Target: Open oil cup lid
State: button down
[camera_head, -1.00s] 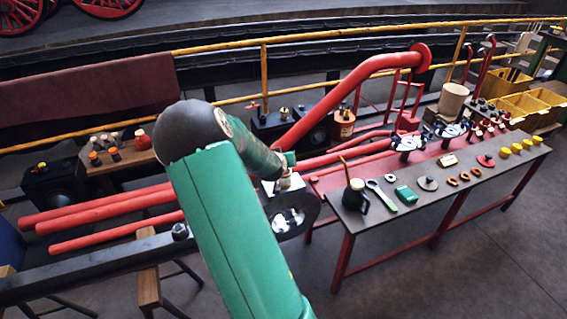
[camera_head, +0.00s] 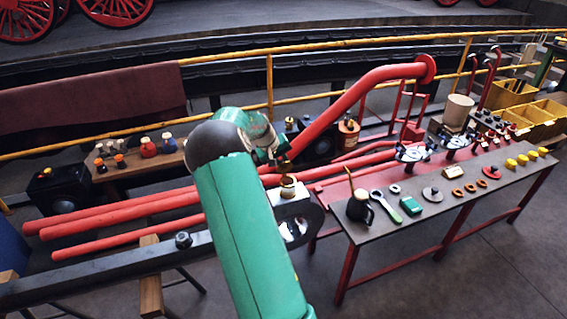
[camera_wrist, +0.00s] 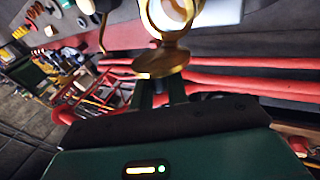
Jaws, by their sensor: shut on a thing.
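The brass oil cup (camera_head: 288,190) stands upright on the big end of the grey rod (camera_head: 130,262) in the head view. Its round, open-looking mouth (camera_wrist: 172,14) shows at the top of the wrist view. A brass lid (camera_wrist: 160,63) lies just below that mouth in the picture, tilted away from it. My gripper (camera_wrist: 160,84) is shut on the lid, whose edge sits at the fingertips. In the head view my gripper (camera_head: 283,166) is just above the cup, small and partly hidden by my wrist. Whether the lid still joins the cup at a hinge is unclear.
A dark-topped workbench (camera_head: 350,232) at right carries a black oil can (camera_head: 360,207), a wrench (camera_head: 385,206) and other parts. Red pipes (camera_head: 130,213) run behind the rod. A small wooden table (camera_head: 125,170) with bottles stands at back left.

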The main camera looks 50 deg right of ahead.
jog(key=shift+w+d, duration=0.1)
dwell(0.3)
jog(key=c, duration=1.4)
grip_release()
jog(key=shift+c, duration=0.2)
jog(key=v, duration=1.3)
jog(key=shift+w+r, duration=0.3)
jog(key=shift+r, duration=0.05)
